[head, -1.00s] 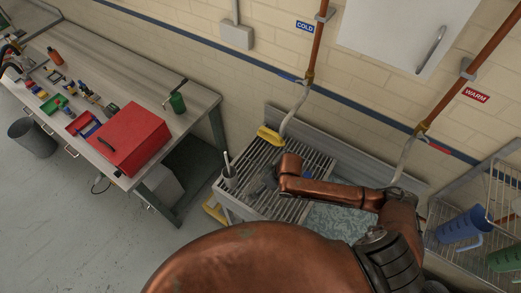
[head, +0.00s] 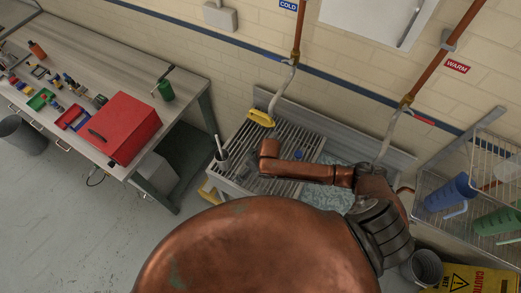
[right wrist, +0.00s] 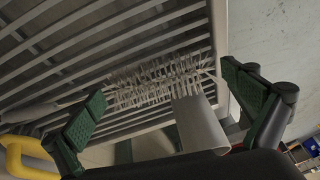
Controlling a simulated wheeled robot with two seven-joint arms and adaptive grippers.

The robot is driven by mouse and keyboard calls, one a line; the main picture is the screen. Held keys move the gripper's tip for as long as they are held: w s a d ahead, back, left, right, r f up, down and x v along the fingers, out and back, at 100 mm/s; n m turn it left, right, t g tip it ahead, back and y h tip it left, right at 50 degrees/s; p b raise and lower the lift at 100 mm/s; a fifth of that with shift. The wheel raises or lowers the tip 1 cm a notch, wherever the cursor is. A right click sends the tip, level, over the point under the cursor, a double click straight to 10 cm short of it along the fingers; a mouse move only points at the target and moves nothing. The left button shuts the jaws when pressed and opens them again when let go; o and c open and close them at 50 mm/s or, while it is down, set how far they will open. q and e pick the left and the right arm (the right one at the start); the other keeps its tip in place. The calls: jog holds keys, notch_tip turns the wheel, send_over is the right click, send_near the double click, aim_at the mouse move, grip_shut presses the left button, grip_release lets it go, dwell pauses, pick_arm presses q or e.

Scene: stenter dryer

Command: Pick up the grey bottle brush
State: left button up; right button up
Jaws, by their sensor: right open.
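A pale, bristly thing (right wrist: 155,82), which looks like the grey bottle brush, shows against the rack slats in the right wrist view. My right gripper (right wrist: 165,92) is open, with one green-padded finger on each side of the bristles and nothing gripped. A smooth grey curved piece (right wrist: 203,122) stands just below the bristles; I cannot tell whether it belongs to the brush. My right wrist hides the gripper there. My left gripper is not in view.
The slatted rack (head: 292,134) lies under my right arm, beside a basin (head: 325,196). A bench with a red box (head: 122,128) stands left. A wire shelf with blue and green jugs (head: 452,192) stands right.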

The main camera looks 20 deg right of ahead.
jog(key=shift+s+r, duration=0.1)
jog(key=shift+s, duration=0.05)
jog(key=shift+c, duration=1.1)
jog(key=shift+w, duration=0.35)
jog(key=shift+c, duration=0.8)
jog(key=shift+f, duration=0.2)
jog(key=shift+c, duration=0.7)
jog(key=shift+s+r, duration=0.1)
jog(key=shift+s, duration=0.05)
jog(key=c, duration=0.3)
jog(key=shift+c, duration=0.6)
